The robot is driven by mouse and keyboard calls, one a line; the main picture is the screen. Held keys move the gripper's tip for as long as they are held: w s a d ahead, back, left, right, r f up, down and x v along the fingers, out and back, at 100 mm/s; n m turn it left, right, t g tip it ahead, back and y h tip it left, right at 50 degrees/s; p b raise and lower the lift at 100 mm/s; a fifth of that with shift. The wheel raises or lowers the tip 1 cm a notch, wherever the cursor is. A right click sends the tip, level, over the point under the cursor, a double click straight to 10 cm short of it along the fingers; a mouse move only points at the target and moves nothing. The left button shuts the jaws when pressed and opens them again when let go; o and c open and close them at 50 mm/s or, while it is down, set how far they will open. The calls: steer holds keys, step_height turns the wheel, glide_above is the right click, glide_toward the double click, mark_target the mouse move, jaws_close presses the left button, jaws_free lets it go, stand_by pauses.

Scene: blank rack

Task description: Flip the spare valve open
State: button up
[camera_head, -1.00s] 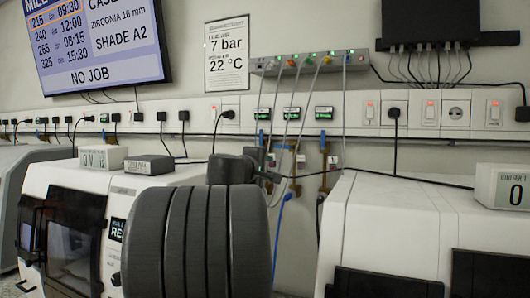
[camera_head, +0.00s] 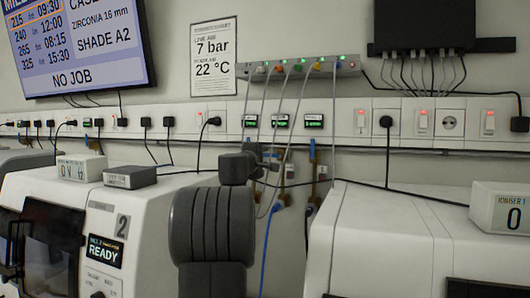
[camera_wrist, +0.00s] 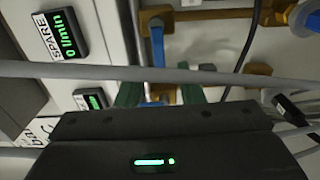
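The spare flow display (camera_wrist: 62,36) reads 0 l/min in the upper left of the wrist view. Beside it, a blue lever (camera_wrist: 157,44) lies crosswise to the brass pipe (camera_wrist: 212,16). My gripper (camera_wrist: 160,94) has two green fingertips just below, apart, with a blue piece showing between them; contact with it cannot be told. The dark gripper body with a green light fills the bottom. In the head view, my arm hides most of the gripper and valves; another upright blue lever (camera_head: 312,150) shows to the right.
A grey cable crosses close in front of the wrist camera. Several cables hang from the grey hub (camera_head: 300,66) past the valves. White machines stand left (camera_head: 150,210) and right (camera_head: 380,225), with a narrow gap holding a blue hose (camera_head: 269,245).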

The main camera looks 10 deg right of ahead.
steer(key=shift+p+x, duration=0.4)
steer(key=shift+x, duration=0.85)
jaws_close()
steer(key=shift+m+b, duration=0.3)
steer(key=shift+b, duration=0.05)
steer(key=shift+r+m+b, duration=0.1)
steer(key=shift+m+b, duration=0.35)
steer(key=shift+m, duration=0.05)
steer(key=shift+s+d+r+m+b, duration=0.5)
steer(key=shift+m+b, duration=0.9)
steer(key=shift+m, duration=1.35)
steer(key=shift+s+d+r+m+b, duration=0.25)
steer(key=shift+d+r+m+b, duration=0.45)
steer(key=shift+m+b, duration=1.35)
steer(key=shift+s+d+r+m+b, duration=0.4)
steer(key=shift+d+r+m+b, duration=0.25)
steer(key=shift+m, duration=2.75)
